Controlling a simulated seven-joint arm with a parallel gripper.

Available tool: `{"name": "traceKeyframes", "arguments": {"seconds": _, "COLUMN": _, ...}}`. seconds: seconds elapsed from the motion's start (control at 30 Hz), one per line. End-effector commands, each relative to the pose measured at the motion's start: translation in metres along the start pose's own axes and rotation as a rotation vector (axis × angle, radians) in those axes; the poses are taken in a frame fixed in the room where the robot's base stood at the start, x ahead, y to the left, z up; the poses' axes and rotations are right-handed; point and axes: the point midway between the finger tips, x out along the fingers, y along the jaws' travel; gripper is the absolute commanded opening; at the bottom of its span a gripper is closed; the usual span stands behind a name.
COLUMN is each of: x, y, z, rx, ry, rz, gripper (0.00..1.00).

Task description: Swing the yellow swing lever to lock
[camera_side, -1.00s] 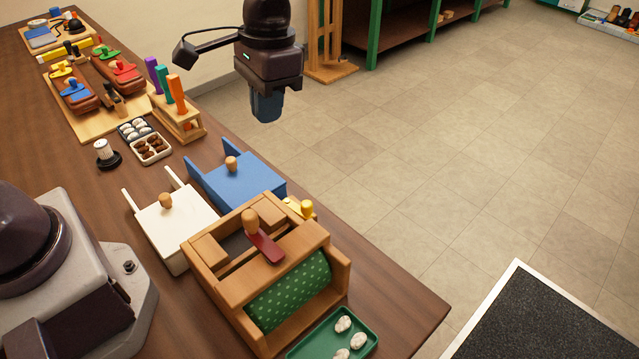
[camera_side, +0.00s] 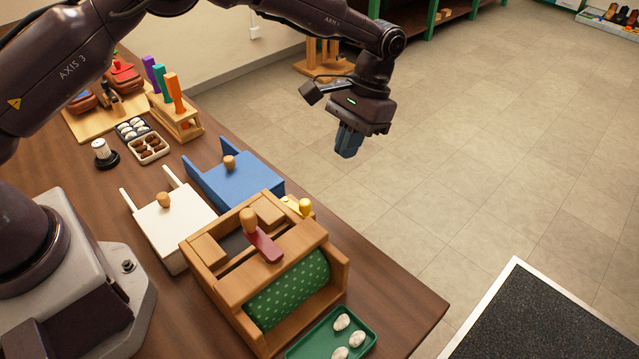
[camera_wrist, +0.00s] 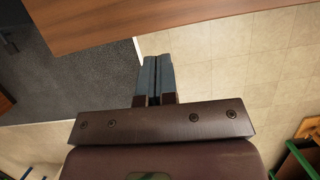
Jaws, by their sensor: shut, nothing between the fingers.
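The yellow swing lever (camera_side: 304,206) shows in the side view at the back right of the wooden fixture (camera_side: 225,279), largely hidden behind it; only its yellow knob and a bit of its arm show. My gripper (camera_side: 347,154) is up in the air, above and behind the lever in the picture and well apart from it. Its blue-grey fingers point down and are shut with nothing between them. The wrist view shows the fingers (camera_wrist: 155,62) together, over the floor near the table's edge. The lever does not show in the wrist view.
The fixture bears a red lever (camera_side: 264,246) with a wooden knob and a green dotted roll (camera_side: 289,290). A blue board (camera_side: 243,185) and a white board (camera_side: 174,226) stand beside it. A green tray (camera_side: 325,342) with white pieces lies in front. Air around my gripper is free.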

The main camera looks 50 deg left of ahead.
Motion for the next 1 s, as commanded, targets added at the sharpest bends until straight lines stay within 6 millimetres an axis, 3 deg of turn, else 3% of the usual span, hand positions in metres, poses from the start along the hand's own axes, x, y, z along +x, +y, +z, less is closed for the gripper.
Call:
{"name": "traceKeyframes", "arguments": {"seconds": 0.27, "x": 0.064, "y": 0.0, "z": 0.001, "rx": 0.0, "ry": -0.005, "rz": -0.001, "gripper": 0.0}}
{"name": "traceKeyframes", "arguments": {"seconds": 0.6, "x": 0.074, "y": 0.0, "z": 0.032, "rx": 0.001, "ry": 0.002, "rz": 0.0, "gripper": 0.0}}
{"name": "traceKeyframes", "arguments": {"seconds": 1.0, "x": 0.076, "y": 0.0, "z": 0.037, "rx": 0.001, "ry": 0.003, "rz": 0.0, "gripper": 0.0}}
